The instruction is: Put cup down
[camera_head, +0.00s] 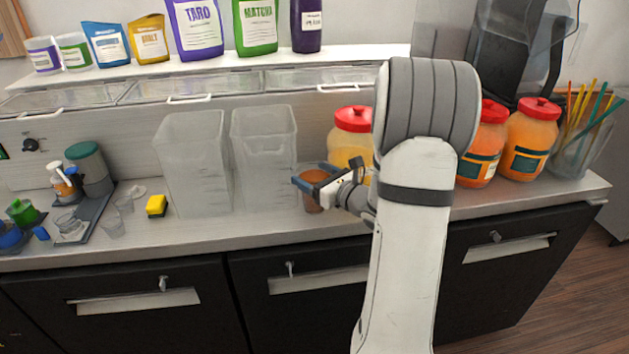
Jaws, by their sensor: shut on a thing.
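My gripper (312,183) is shut on a clear cup (311,171) holding an orange-brown liquid. The cup looks upright, in front of the counter's back part and just right of the clear square containers. Its lower part shows below the gripper's fingers. I cannot tell whether its base touches the grey counter (270,226). My own arm stands in front of the counter and hides part of it and some jars behind.
Two clear square containers (192,160) (264,150) stand left of the cup. Red-lidded jars (347,146) (531,140) stand behind and right. The counter front is clear.

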